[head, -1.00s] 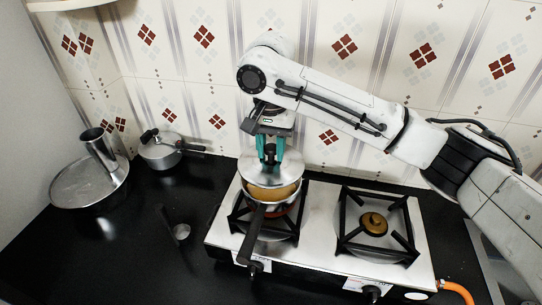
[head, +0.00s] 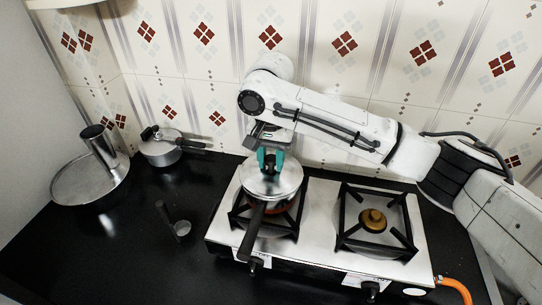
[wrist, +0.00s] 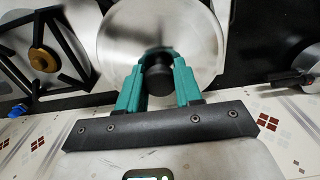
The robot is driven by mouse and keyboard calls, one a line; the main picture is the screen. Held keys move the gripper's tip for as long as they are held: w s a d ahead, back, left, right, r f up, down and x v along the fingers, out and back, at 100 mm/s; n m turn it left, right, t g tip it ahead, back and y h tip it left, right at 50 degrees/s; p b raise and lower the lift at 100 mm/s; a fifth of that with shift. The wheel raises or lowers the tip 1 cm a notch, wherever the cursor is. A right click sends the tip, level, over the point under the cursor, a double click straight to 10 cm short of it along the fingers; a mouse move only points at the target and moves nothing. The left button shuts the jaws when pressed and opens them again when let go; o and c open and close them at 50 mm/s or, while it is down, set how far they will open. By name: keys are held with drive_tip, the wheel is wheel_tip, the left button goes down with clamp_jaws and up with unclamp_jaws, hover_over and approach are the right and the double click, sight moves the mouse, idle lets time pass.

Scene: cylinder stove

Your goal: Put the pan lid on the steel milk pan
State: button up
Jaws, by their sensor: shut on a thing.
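The pan lid (head: 272,180) is a round steel disc with a dark knob. My gripper (head: 270,160) is shut on its knob from above, with teal fingers on either side. The knob (wrist: 158,72) and the lid (wrist: 190,30) also show in the wrist view. The steel milk pan sits on the left burner, its dark handle (head: 252,232) pointing to the front. The lid covers the pan's mouth and looks level on its rim. The head view does not show clearly whether a small gap is left.
The two-burner stove (head: 322,225) has an empty right burner (head: 373,221) with a brass cap. A pressure cooker (head: 162,148), a steel cylinder (head: 99,146) on a round steel lid or pan (head: 75,185), and a ladle (head: 181,228) are at left. The front-left counter is clear.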

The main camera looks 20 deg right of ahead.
sight(271, 158)
drive_tip(key=o, duration=1.1)
drive_tip(key=shift+r, duration=0.15)
wheel_tip(271, 158, up, 13)
drive_tip(key=shift+b, duration=0.6)
